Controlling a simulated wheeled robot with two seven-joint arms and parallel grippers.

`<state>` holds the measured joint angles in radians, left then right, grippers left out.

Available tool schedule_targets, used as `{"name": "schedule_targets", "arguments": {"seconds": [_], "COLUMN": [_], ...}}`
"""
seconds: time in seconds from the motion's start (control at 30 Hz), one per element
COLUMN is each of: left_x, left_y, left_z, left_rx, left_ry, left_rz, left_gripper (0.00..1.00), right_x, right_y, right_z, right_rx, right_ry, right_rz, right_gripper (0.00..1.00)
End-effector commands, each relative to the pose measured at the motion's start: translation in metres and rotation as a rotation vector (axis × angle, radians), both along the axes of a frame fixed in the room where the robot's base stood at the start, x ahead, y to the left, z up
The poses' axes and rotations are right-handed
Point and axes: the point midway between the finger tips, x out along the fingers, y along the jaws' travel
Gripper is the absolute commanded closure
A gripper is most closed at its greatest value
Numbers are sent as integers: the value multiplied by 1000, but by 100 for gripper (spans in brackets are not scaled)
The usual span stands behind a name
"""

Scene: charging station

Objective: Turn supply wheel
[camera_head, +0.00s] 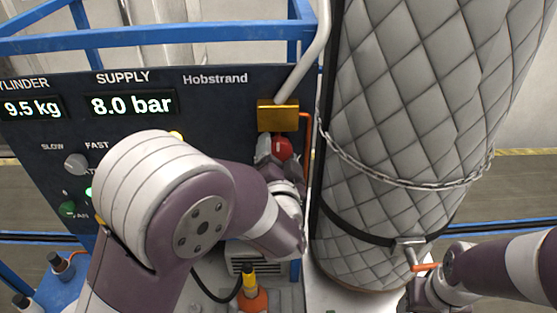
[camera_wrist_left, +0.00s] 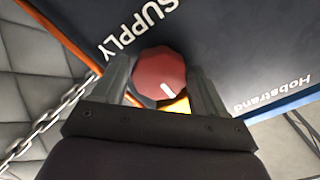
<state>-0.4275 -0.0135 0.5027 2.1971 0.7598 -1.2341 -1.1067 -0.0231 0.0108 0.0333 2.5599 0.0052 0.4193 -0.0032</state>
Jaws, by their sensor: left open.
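The supply wheel (camera_head: 283,149) is a small red knob below a brass block at the right edge of the dark panel. In the left wrist view the red wheel (camera_wrist_left: 161,76) has a white mark and sits between the two fingers of my left gripper (camera_wrist_left: 160,85). The fingers stand apart on either side of it; I cannot tell whether they touch it. In the head view my left gripper (camera_head: 274,155) is at the wheel, partly hidden behind my left arm. My right arm comes in at the lower right; its gripper (camera_head: 418,285) is only partly visible at the bottom edge.
The panel (camera_head: 220,110) shows a supply reading of 8.0 bar and a cylinder reading of 9.5 kg. A brass block (camera_head: 278,115) with a grey pipe sits above the wheel. A quilted grey cylinder (camera_head: 400,110) with a chain (camera_head: 400,182) stands close on the right.

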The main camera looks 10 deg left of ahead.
Motion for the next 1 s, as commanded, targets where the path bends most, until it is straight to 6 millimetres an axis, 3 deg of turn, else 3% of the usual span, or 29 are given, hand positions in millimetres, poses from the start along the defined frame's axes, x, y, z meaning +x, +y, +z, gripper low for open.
{"name": "schedule_targets", "arguments": {"seconds": [0.17, 0.53, 0.7, 1.0], "left_x": [-23, -106, -119, -119], "left_y": [-8, -32, -35, -34], "left_z": [-5, -3, -1, 0], "left_rx": [-2, -3, -1, 0], "left_ry": [-2, -4, -3, -2], "left_rz": [-6, -6, -3, -1], "left_gripper": [28, 28, 28, 28], "right_x": [0, 0, 0, 0], "right_y": [0, 0, 0, 0], "right_z": [-18, -46, -48, -47], "right_rx": [0, 0, 0, 0], "right_ry": [0, 0, 0, 0], "right_rz": [0, 0, 0, 0], "right_gripper": [37, 37, 37, 37]}}
